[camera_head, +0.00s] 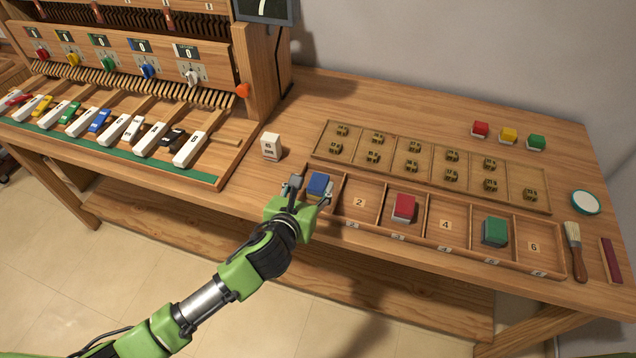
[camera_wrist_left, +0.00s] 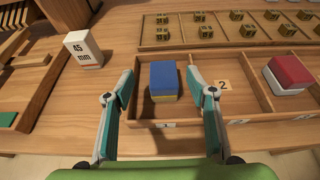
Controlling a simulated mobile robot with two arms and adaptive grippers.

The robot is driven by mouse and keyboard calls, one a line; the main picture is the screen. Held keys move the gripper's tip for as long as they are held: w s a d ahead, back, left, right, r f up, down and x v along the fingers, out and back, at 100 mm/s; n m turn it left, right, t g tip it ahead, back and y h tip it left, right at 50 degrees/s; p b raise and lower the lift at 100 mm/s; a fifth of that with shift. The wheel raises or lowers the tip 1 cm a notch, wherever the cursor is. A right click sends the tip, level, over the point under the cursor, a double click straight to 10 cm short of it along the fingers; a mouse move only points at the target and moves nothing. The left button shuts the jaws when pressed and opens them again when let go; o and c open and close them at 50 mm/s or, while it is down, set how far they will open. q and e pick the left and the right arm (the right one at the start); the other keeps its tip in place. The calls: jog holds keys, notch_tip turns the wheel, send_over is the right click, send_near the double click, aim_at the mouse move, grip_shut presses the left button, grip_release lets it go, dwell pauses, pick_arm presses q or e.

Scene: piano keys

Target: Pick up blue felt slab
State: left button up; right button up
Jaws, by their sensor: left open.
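The blue felt slab (camera_head: 319,185) lies on a pale block in the leftmost compartment of the numbered wooden tray (camera_head: 548,262). It also shows in the left wrist view (camera_wrist_left: 164,79), with a yellowish-white layer under its near edge. My left gripper (camera_head: 309,192) is open at that compartment. In the left wrist view its two fingers (camera_wrist_left: 165,100) stand on either side of the slab, with a gap on both sides. The fingers appear apart from the slab. My right gripper is not in view.
A red-topped block (camera_head: 403,208) and a green-topped block (camera_head: 495,232) sit in other compartments. A white "45 mm" block (camera_head: 271,147) stands left of the tray. Behind is a divided tray of small brass pieces (camera_head: 412,146). A brush (camera_head: 574,250) lies at the right.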

aim_at(319, 180)
pick_arm(q)
jog(key=shift+s+f+x, duration=0.1)
jog(key=shift+f+x, duration=0.05)
jog(key=shift+x, duration=1.15)
jog(key=shift+s+f+x, duration=0.1)
jog(key=shift+f+x, duration=0.1)
jog(key=shift+x, duration=1.1)
jog(key=shift+d, duration=0.2)
jog(key=c, duration=0.9)
